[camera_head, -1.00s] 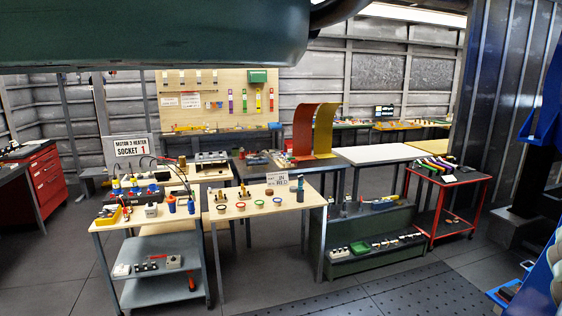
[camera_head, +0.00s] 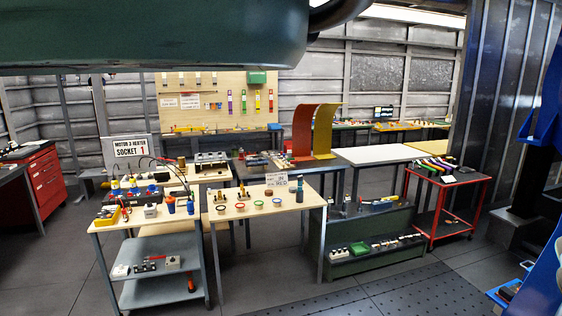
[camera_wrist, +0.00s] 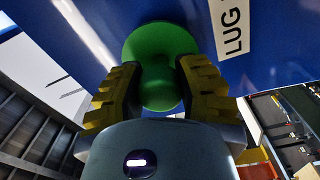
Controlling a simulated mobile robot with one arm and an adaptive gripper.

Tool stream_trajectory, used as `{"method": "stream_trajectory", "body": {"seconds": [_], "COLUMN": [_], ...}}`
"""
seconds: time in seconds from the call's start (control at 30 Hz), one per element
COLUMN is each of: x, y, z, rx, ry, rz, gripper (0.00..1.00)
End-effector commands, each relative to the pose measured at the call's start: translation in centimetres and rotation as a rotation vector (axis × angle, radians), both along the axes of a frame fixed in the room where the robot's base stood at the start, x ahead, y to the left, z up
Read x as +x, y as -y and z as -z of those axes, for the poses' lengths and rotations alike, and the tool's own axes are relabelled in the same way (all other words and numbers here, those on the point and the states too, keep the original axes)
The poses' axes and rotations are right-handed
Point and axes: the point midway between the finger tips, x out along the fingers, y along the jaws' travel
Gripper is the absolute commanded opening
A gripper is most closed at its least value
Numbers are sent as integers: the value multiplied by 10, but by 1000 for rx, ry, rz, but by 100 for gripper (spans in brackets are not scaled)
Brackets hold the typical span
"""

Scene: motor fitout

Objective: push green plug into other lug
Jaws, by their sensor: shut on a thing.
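In the wrist view, a green plug (camera_wrist: 162,50) with a wide round head sits between the yellow-padded fingers of my gripper (camera_wrist: 160,92). The gripper is shut on the plug. A blue surface (camera_wrist: 195,15) lies right behind the plug. A white label reading "LUG" (camera_wrist: 232,30) is on that surface, to the right of the plug; the rest of its text is cut off. The plug hides whatever is behind it, so I cannot tell how deep it sits or whether it touches the blue surface. My gripper does not show in the head view.
In the head view, blue structures stand at the right edge (camera_head: 545,235). A red cart (camera_head: 450,180), a green shelf unit (camera_head: 370,240) and wooden tables with small parts (camera_head: 285,197) stand further off. The dark floor at the lower right (camera_head: 400,295) is clear.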

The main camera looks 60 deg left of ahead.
Motion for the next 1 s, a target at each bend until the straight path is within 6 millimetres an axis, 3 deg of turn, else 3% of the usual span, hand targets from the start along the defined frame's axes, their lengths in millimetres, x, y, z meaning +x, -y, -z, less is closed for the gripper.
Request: {"method": "stream_trajectory", "body": {"seconds": [0.9,0.93,1.0], "x": [21,21,21], "y": [6,6,5], "z": [0,0,0], "rx": [0,0,0], "ry": [-1,-1,0], "rz": [0,-1,-2], "gripper": [0,36,43]}}
